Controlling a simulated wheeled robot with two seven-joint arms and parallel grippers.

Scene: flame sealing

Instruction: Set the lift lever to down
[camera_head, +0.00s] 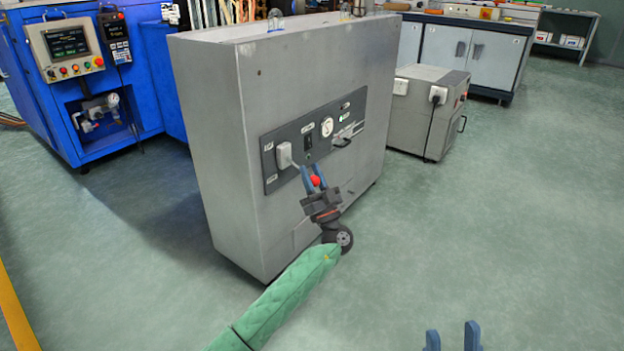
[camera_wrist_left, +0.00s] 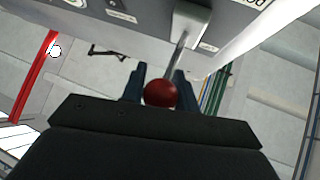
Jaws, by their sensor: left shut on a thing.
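The lift lever has a red ball knob (camera_head: 315,181) on a thin metal rod. It juts out from a pale mount (camera_head: 284,155) at the left of the dark control panel (camera_head: 269,172) on a grey metal cabinet. In the head view the rod slants down and to the right from the mount. My left gripper (camera_head: 312,178) is shut on the lever, its blue fingers on either side near the knob. The left wrist view also shows the knob (camera_wrist_left: 160,93) between the fingers. My right gripper (camera_head: 452,336) is at the bottom edge, fingers apart and empty.
The grey cabinet (camera_head: 205,160) stands on a green floor. Its panel also carries a round gauge (camera_head: 327,127) and a black handle (camera_head: 342,143). A blue machine (camera_head: 60,120) stands at left, a smaller grey box (camera_head: 415,120) at right. The floor at right is clear.

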